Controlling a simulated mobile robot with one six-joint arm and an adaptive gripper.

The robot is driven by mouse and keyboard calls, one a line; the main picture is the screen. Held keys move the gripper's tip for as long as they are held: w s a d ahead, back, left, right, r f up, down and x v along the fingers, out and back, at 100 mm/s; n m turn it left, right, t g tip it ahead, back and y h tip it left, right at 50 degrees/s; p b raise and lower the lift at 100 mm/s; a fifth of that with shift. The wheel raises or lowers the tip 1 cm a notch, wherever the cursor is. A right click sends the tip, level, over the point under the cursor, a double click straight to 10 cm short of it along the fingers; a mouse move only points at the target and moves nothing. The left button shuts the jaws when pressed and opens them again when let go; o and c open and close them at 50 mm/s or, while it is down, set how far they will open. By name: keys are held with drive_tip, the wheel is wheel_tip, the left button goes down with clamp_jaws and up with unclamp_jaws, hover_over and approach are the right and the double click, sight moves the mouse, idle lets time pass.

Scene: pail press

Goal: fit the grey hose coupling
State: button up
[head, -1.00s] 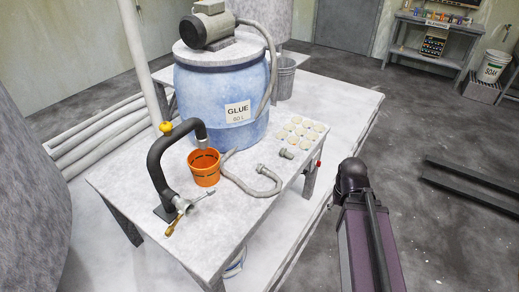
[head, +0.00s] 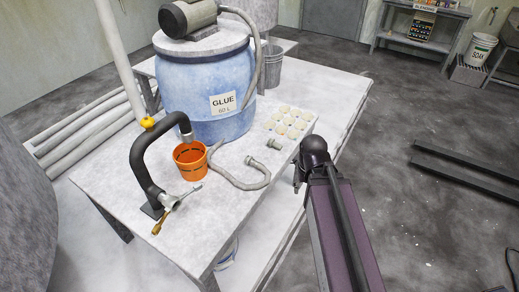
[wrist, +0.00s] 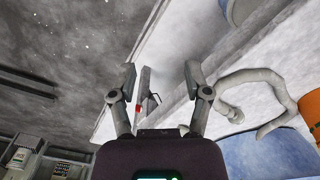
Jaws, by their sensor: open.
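The grey hose coupling (head: 274,144) lies on the worktable near its right edge, in the head view. It is a short grey piece, apart from the grey hose (head: 258,183), whose flanged free end (head: 250,161) lies just to its left. The hose curves over the tabletop beside the blue glue drum (head: 205,95). My gripper (wrist: 160,68) is open and empty in the wrist view, its fingers spread. In the head view it is mostly hidden by my arm, off the table's right edge. The hose also shows right of the fingers in the wrist view (wrist: 262,75); I cannot make out the coupling there.
An orange pail (head: 190,167) stands under the black curved press frame (head: 140,165). Several pale discs (head: 287,122) lie on the table (head: 195,235) behind the coupling. A grey bucket (head: 271,68) stands behind the drum. Floor to the right is partly clear, with dark rails (head: 465,170).

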sight(256, 162)
drive_tip(key=w+a+n, duration=0.3)
drive_tip(key=w+a, duration=0.1)
drive_tip(key=w, duration=0.2)
drive_tip(key=w+a+n+y, duration=0.1)
drive_tip(key=w+a+n, duration=0.3)
drive_tip(key=w, duration=0.3)
drive_tip(key=w+a+n+t, duration=0.1)
drive_tip(key=w+a+n, duration=0.2)
drive_tip(key=w+a, duration=0.3)
drive_tip(key=shift+w+a+f+n+b, duration=0.1)
drive_tip(key=shift+w+f+n+b, duration=0.05)
drive_tip(key=shift+f+n+b, duration=0.25)
drive_tip(key=shift+w+a+y, duration=0.2)
drive_tip(key=shift+a+y, duration=0.1)
drive_tip(key=shift+r, duration=0.1)
drive_tip(key=f+b, duration=0.5)
drive_tip(key=a+f+b, duration=0.1)
drive_tip(key=f+b, duration=0.2)
drive_tip(key=shift+w, duration=0.3)
drive_tip(key=shift+r, duration=0.1)
clamp_jaws()
drive_tip(key=shift+r, duration=0.1)
drive_tip(key=shift+w+r+p, duration=0.1)
drive_tip(key=shift+r+p, duration=2.3)
drive_tip(key=shift+p, duration=0.2)
